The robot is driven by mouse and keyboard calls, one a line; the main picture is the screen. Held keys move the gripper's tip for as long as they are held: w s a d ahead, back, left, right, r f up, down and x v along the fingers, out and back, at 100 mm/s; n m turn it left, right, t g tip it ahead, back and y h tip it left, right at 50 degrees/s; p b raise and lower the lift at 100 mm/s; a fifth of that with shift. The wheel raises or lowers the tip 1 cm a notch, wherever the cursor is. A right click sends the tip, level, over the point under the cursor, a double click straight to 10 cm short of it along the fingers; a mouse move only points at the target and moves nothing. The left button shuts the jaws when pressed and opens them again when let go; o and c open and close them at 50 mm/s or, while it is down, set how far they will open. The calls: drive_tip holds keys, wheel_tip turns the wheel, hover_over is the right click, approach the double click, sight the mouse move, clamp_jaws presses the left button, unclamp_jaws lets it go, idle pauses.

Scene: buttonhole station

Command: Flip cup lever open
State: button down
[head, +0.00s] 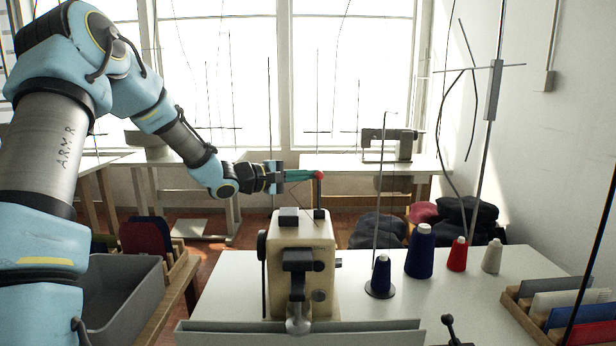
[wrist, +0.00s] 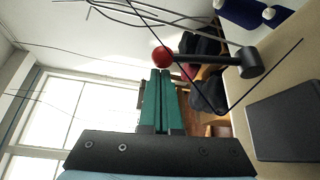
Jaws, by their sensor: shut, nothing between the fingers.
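The cup lever has a red ball knob (head: 319,175) on a dark stem that stands about upright from the top of the cream buttonhole machine (head: 315,232). In the wrist view the red knob (wrist: 162,57) sits just beyond my fingertips, and its dark stem runs right to a black round pivot (wrist: 250,62). My gripper (head: 307,175) is level with the knob, to its left. Its green fingers (wrist: 160,74) are shut with nothing between them. The tips are at or very near the knob; I cannot tell whether they touch.
Thread cones in blue (head: 420,252), red (head: 457,255) and white (head: 491,256) stand on the white table (head: 385,300) right of the machine. Thin thread stands rise there. A grey bin (head: 125,295) is at left. A rack of coloured pieces (head: 570,310) is at right.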

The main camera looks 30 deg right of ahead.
drive_tip(key=shift+s+a+f+b, duration=0.1)
drive_tip(key=shift+s+f+b, duration=0.1)
drive_tip(key=shift+b, duration=0.55)
drive_tip(key=shift+r+b, duration=0.15)
drive_tip(key=shift+b, duration=0.3)
